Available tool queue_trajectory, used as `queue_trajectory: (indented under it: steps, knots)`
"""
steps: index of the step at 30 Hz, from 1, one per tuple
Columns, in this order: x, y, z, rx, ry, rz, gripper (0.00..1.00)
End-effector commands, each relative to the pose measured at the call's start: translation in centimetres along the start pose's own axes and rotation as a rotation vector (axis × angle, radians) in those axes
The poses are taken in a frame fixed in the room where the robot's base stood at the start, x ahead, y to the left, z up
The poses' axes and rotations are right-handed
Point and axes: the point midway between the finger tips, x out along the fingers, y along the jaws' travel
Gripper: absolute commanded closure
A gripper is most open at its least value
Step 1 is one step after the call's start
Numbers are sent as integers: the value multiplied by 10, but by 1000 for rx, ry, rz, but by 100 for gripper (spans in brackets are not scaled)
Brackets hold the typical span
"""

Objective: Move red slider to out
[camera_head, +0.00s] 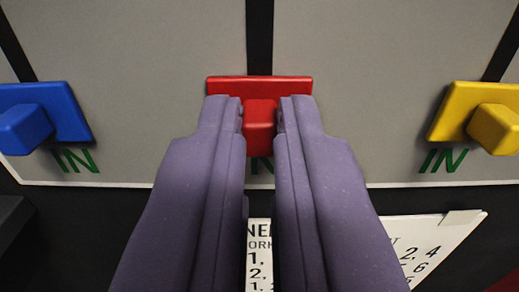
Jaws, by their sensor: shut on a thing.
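The red slider (260,85) has a flat red plate and a square knob that stands out from it. It sits at the lower end of a black vertical slot in the grey panel, over the green "IN" label, which is mostly hidden. My gripper (260,115) comes up from the bottom centre with its two purple fingers. They are shut on the red knob, one finger at each side.
A blue slider (42,117) is at the left and a yellow slider (480,115) at the right, both beside "IN" labels. The grey panel (385,60) is clear between the slots. A white printed sheet (440,238) lies below the panel.

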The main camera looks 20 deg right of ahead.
Motion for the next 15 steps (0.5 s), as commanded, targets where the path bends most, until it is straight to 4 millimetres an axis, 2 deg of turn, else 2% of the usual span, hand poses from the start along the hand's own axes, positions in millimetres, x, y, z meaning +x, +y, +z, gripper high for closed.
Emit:
queue_trajectory:
  steps: [11,15]
  knots:
    - [0,0,0,0,0,0,100]
    - [0,0,-14,0,1,0,100]
